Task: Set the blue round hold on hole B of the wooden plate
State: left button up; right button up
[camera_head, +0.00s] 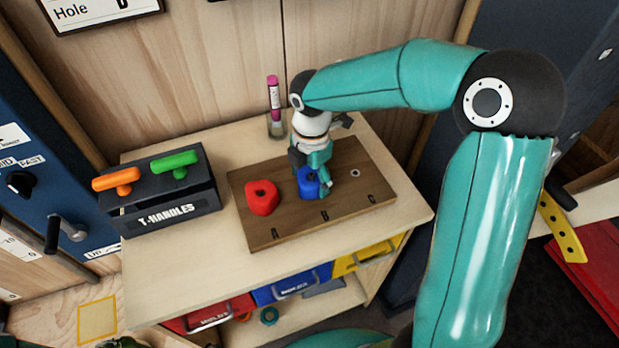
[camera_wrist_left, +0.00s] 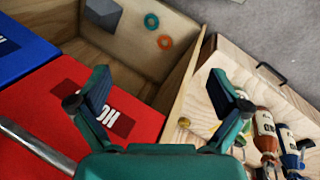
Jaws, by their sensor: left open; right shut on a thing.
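The blue round hold (camera_head: 307,184) is in the fingers of my right gripper (camera_head: 318,186), at the middle of the wooden plate (camera_head: 270,228). It is over or on the spot above the letter B; hole B itself is hidden, and I cannot tell whether the hold touches the plate. A red hold (camera_head: 262,198) sits on the plate by the letter A. Hole C (camera_head: 355,173) shows bare at the right. My left gripper (camera_wrist_left: 168,100) is open and empty in the left wrist view, above a red bin (camera_wrist_left: 75,110).
A black T-handles box (camera_head: 160,195) with an orange handle (camera_head: 116,180) and a green handle (camera_head: 174,162) stands left of the plate. A glass with a pink-capped marker (camera_head: 274,100) stands behind it. Red, blue and yellow bins (camera_head: 365,257) sit below. Bare tabletop lies in front.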

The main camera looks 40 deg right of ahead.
aim_at(311, 179)
jog(key=shift+f, duration=0.2)
jog(key=o, duration=1.3)
notch_tip(311, 179, up, 12)
jog(key=shift+p, duration=0.3)
jog(key=shift+r, duration=0.1)
